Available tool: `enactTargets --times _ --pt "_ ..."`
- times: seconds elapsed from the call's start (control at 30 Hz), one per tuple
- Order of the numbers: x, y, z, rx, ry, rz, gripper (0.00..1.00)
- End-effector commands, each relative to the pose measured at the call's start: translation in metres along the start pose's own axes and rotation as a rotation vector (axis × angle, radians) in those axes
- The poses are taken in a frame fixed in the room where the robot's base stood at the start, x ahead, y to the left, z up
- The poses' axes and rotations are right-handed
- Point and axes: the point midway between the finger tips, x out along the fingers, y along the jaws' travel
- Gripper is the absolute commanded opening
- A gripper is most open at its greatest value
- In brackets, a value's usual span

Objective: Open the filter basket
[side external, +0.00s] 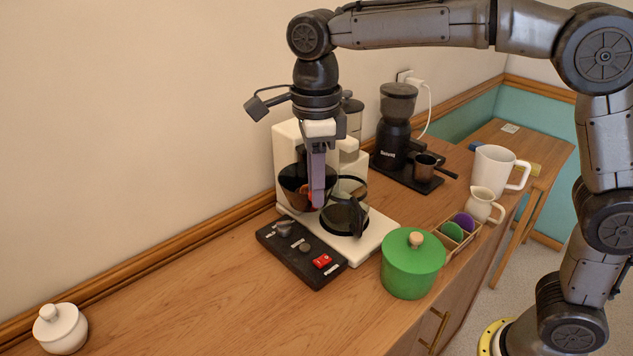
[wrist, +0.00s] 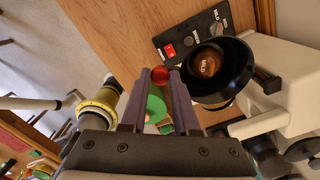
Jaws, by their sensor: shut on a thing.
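The black filter basket (side external: 291,181) is beside the white coffee maker (side external: 287,145), with its open top showing. My gripper (side external: 318,204) points down at the basket's right side in the side view. In the wrist view my gripper (wrist: 160,80) is shut on a small red ball (wrist: 160,75) between its fingertips. I cannot tell whether the ball is joined to the basket. The glass carafe (side external: 343,215) stands right of my fingers.
A black control panel (side external: 300,252) with a red switch lies in front. A green lidded pot (side external: 412,270) and a wooden pod box (side external: 460,235) stand to the right. A grinder (side external: 393,130) is behind. The counter's left half is mostly clear, with a white jar (side external: 61,330).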

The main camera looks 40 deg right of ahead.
Motion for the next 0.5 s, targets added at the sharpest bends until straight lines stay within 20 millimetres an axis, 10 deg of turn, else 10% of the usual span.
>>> enactTargets --times 0.03,0.07,0.2,0.5 --pt "-0.0021 -0.0001 0.0005 -0.001 -0.005 -0.003 0.0" --pt "-0.0021 -0.0001 0.0005 -0.001 -0.005 -0.003 0.34" --pt "-0.0015 -0.0001 0.0003 -0.001 -0.004 -0.002 0.59" --pt "-0.0013 -0.0001 0.0002 -0.001 -0.002 -0.001 0.59"
